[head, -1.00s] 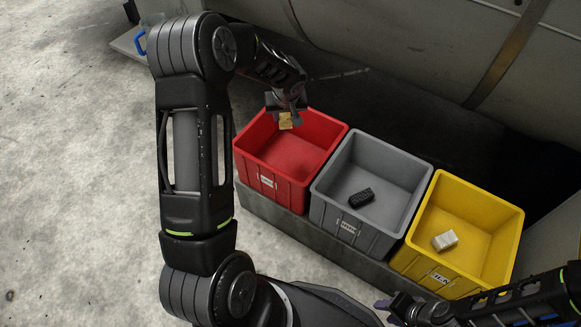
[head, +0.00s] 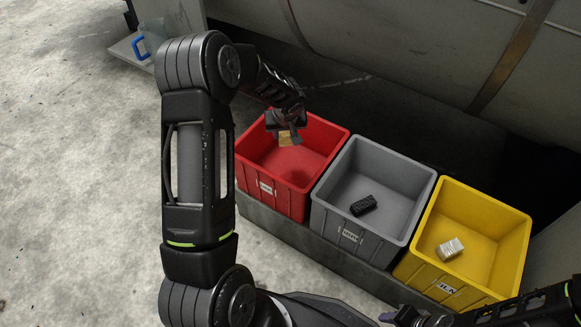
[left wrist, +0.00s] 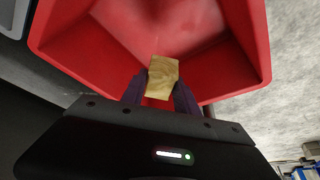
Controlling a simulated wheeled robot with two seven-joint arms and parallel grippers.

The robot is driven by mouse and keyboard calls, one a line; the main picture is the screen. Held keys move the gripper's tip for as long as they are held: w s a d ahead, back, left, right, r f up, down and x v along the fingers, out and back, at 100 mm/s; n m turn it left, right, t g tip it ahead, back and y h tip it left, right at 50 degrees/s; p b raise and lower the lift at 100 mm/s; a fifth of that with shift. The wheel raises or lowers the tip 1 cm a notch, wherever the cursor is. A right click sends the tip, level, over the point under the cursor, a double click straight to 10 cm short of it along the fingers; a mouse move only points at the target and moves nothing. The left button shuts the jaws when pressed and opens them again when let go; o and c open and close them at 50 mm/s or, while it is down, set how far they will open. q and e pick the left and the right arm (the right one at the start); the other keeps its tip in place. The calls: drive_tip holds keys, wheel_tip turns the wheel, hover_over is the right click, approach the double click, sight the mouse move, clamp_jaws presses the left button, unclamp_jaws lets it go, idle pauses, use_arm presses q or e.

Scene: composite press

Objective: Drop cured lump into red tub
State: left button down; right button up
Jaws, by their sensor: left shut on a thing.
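The cured lump is a small tan-yellow block (head: 286,138), and it also shows in the left wrist view (left wrist: 162,77). My left gripper (head: 287,130) is shut on it, pointing down over the red tub (head: 270,189). In the left wrist view, its two dark fingers (left wrist: 160,90) clasp the lump's sides, with the red tub's interior (left wrist: 110,50) beyond. I cannot tell exactly how far the lump is above the tub floor. My right gripper (head: 412,318) is at the bottom edge of the head view, partly cut off; its jaws are unclear.
A grey tub (head: 395,190) holding a black block (head: 363,205) stands beside the red tub. A yellow tub (head: 490,225) holding a pale block (head: 450,249) is farther right. All stand on a low grey ledge (head: 285,232). A large grey cylinder (head: 420,40) lies behind.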

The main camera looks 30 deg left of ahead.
use_arm(q)
drive_tip(key=shift+f, duration=0.4)
drive_tip(key=c, duration=0.9)
unclamp_jaws()
drive_tip(key=shift+o, duration=0.2)
drive_tip(key=shift+r, duration=0.1)
drive_tip(key=p+v, duration=0.2)
drive_tip(key=v, duration=0.5)
drive_tip(key=shift+r, duration=0.25)
drive_tip(key=shift+s+d, duration=0.1)
drive_tip(key=shift+s, duration=0.1)
